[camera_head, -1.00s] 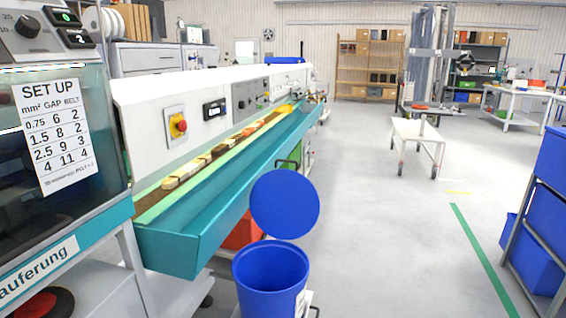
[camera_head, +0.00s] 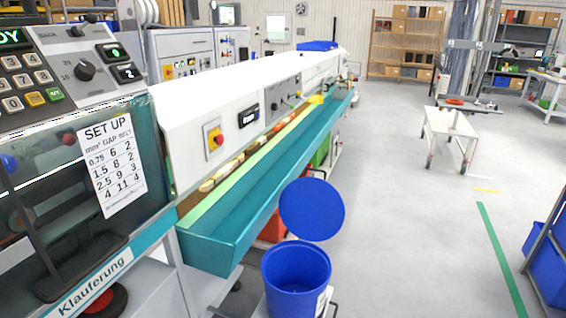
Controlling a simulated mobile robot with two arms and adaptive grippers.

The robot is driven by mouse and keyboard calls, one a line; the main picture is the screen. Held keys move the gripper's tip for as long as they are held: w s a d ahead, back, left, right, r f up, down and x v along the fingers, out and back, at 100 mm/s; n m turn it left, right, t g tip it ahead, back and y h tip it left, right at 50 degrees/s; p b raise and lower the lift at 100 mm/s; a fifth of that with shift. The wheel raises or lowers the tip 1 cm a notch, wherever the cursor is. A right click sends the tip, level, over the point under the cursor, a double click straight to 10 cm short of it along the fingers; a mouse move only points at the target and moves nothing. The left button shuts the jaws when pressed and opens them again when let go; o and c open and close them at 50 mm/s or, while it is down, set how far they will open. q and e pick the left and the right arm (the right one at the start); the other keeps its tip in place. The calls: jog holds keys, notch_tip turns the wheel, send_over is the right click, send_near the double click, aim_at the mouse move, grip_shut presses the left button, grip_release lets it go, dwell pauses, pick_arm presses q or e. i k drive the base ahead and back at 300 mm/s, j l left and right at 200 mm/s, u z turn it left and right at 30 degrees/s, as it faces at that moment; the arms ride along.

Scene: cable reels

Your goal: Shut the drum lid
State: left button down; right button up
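The blue drum (camera_head: 296,284) stands at the bottom middle of the head view, beside the teal trough of the machine. Its round blue lid (camera_head: 312,209) is open, tilted up above the back of the rim. The drum's mouth is uncovered and its inside shows blue, with nothing visible in it. A white label is partly seen on the drum's right side. The bottom of the drum is cut off by the picture's edge. Neither of my grippers is in view.
A long machine with a teal trough (camera_head: 224,246) runs along the left. A control panel with a SET UP sheet (camera_head: 108,165) is at the near left. Blue bins (camera_head: 547,262) stand at the right edge. The grey floor between is clear; a white cart (camera_head: 449,129) stands farther back.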

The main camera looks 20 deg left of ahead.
aim_at(311, 209)
jog(key=i+l+u, duration=0.15)
jog(key=u, duration=0.2)
jog(key=i+l+u, duration=0.25)
jog(key=u, duration=0.15)
jog(key=i+l+u, duration=0.35)
jog(key=k+j, duration=0.05)
jog(key=k, duration=0.05)
